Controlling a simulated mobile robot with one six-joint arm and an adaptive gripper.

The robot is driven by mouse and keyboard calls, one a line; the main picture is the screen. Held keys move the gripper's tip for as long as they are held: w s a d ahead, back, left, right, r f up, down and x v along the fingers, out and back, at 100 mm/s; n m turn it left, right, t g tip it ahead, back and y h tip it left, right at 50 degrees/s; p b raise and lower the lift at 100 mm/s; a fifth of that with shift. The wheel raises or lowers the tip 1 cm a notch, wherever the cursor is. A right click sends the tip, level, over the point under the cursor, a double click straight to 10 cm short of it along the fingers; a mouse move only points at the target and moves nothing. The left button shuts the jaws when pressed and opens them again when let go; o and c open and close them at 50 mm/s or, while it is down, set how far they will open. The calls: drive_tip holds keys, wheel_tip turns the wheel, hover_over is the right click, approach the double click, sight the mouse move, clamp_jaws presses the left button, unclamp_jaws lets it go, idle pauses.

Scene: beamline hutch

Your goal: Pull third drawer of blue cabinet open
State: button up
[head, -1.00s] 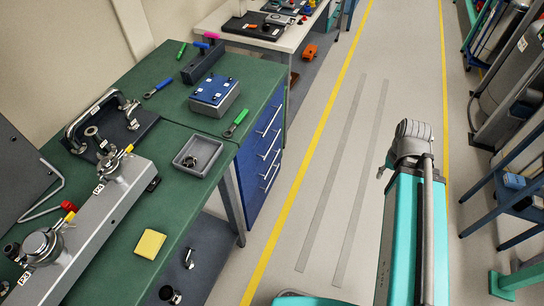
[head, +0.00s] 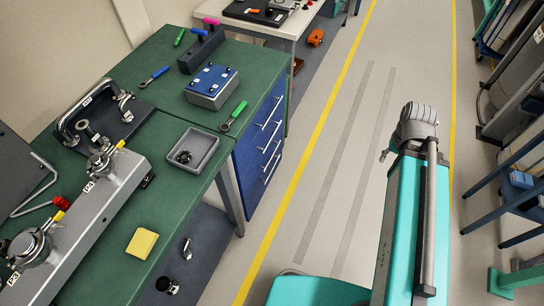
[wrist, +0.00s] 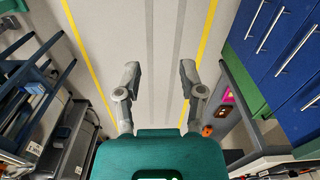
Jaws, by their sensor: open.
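The blue cabinet (head: 246,167) stands under the right end of the green workbench in the head view. Its front faces the aisle and carries several drawers with silver bar handles, stacked one above another; all look closed. The cabinet also shows at the upper right in the wrist view (wrist: 284,34), with several handles seen at a slant. My gripper (wrist: 159,76) is open and empty, its two fingers spread over bare floor, with the cabinet off to the right and not touched. In the head view my arm is at the right, apart from the cabinet; the fingers are not clearly visible there.
The workbench (head: 150,95) holds a grey tray (head: 203,140), a blue-topped box (head: 212,86) and tools. A white table (head: 281,31) stands beyond it. The aisle floor (head: 330,150) beside the cabinet is clear. A blue-framed rack (head: 508,190) stands at the right.

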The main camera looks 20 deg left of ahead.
drive_tip(key=w+a+f+y+b, duration=0.3)
drive_tip(key=a+f+b, duration=0.3)
drive_tip(key=f+b, duration=0.45)
drive_tip(key=w+a+f+y+b, duration=0.35)
drive_tip(key=a+f+b, duration=0.35)
drive_tip(key=f+b, duration=0.3)
drive_tip(key=m+t+y+b, duration=0.1)
drive_tip(key=y+b, duration=0.8)
drive_tip(key=b, duration=2.6)
approach(272, 156)
drive_tip(key=v, duration=0.3)
drive_tip(key=shift+w+d+f, duration=0.1)
drive_tip(key=shift+d+f, duration=0.3)
drive_tip(key=shift+d, duration=0.05)
drive_tip(key=shift+a, duration=0.2)
drive_tip(key=b+x, duration=0.2)
drive_tip(key=x, duration=1.1)
drive_tip(key=shift+w+a+r+b, duration=0.1)
drive_tip(key=shift+w+a+b, duration=0.05)
drive_tip(key=shift+a+b, duration=0.15)
